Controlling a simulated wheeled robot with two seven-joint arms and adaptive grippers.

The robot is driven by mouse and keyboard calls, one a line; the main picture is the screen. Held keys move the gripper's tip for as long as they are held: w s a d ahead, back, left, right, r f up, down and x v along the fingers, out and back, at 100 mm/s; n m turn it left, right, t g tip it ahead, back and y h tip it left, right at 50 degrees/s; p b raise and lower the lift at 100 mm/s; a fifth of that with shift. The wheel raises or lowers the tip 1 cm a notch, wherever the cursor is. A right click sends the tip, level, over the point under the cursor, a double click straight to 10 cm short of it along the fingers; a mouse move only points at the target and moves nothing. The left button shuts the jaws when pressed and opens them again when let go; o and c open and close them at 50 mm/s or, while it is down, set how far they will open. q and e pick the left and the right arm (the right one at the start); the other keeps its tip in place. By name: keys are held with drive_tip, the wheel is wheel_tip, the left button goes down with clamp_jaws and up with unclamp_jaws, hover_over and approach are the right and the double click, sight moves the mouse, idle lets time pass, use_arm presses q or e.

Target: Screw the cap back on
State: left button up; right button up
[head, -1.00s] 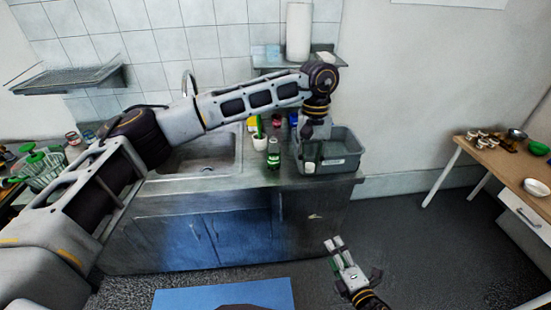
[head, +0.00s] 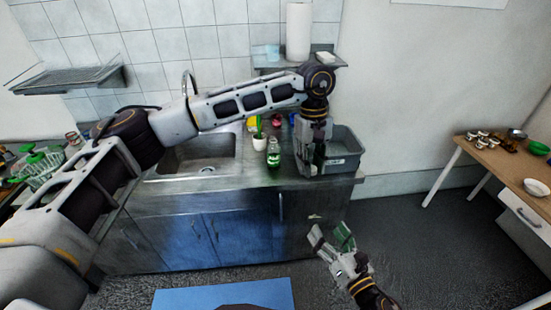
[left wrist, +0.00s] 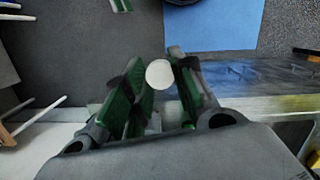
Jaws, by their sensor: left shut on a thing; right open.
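My left gripper (head: 308,168) points down at the counter's front right, beside the grey tub, and hides most of what it holds in the head view. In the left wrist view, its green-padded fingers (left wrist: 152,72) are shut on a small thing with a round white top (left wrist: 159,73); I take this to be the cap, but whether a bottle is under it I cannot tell. A green bottle (head: 273,157) stands upright on the counter to the left of this gripper. My right gripper (head: 330,238) is open and empty, low in front of the cabinet.
The grey tub (head: 345,160) is close to the right of my left gripper. A sink (head: 200,155) lies to the left. A wooden table (head: 500,165) with dishes is far right. The floor between is clear.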

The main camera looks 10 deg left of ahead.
use_arm(q)
drive_tip(key=shift+n, duration=0.8)
use_arm(e)
drive_tip(key=shift+a+n, duration=0.1)
drive_tip(key=shift+n, duration=1.6)
use_arm(q)
drive_tip(key=shift+n, duration=0.3)
use_arm(e)
drive_tip(key=shift+n, duration=0.5)
use_arm(q)
drive_tip(key=shift+a+r, duration=0.1)
use_arm(e)
drive_tip(key=shift+a, duration=0.1)
